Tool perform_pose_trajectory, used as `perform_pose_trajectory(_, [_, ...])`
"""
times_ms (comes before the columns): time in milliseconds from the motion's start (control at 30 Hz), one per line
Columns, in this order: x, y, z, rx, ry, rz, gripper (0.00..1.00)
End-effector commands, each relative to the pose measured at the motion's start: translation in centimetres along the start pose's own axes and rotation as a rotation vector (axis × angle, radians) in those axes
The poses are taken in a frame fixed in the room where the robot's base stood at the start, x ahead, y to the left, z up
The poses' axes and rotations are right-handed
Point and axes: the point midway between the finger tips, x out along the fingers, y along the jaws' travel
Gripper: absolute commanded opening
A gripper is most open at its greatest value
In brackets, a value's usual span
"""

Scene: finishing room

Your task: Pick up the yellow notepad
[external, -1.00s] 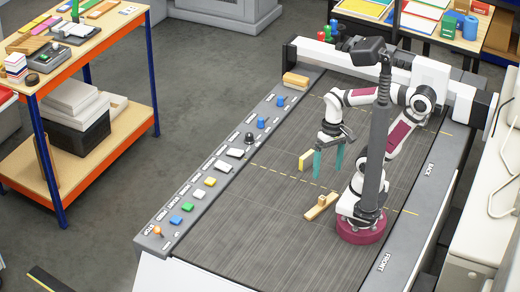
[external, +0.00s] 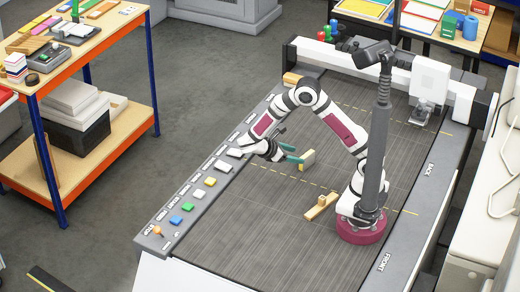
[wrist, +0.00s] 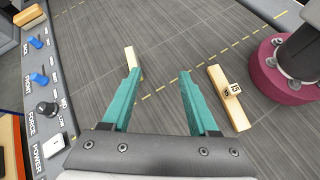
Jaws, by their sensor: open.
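The yellow notepad (external: 308,159) stands on edge on the dark grey ribbed bed in the external view, a small yellow and tan block. In the wrist view the notepad (wrist: 131,57) shows just beyond the left fingertip, which overlaps its lower end; I cannot tell whether they touch. My gripper (external: 296,155) is low over the bed, left of the notepad, with teal fingers pointing toward it. The wrist view shows my gripper (wrist: 159,72) open, with only bare bed between the fingers.
A wooden block with a small marked piece (wrist: 231,90) lies right of the right finger; the wooden block also shows in the external view (external: 321,207). A control panel (external: 190,200) with knobs and coloured buttons runs along the left edge. Bare bed lies ahead.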

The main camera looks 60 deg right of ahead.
Motion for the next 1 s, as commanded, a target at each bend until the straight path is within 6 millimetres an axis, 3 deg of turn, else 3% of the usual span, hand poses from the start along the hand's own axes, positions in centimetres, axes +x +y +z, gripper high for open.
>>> perform_pose_trajectory(33, [0.7, 0.8, -2.1, -0.107, -0.065, 0.064, 0.6])
perform_pose_trajectory(100, [1.4, 1.9, -4.4, -0.227, -0.134, 0.141, 0.6])
perform_pose_trajectory(233, [2.2, 2.8, -6.4, -0.334, -0.198, 0.209, 0.6])
perform_pose_trajectory(333, [3.9, 3.3, -6.3, -0.346, -0.206, 0.215, 0.6])
perform_pose_trajectory(600, [10.9, 5.0, -5.0, -0.343, -0.204, 0.212, 0.6])
perform_pose_trajectory(1000, [17.0, 6.1, -3.9, -0.341, -0.201, 0.213, 0.6])
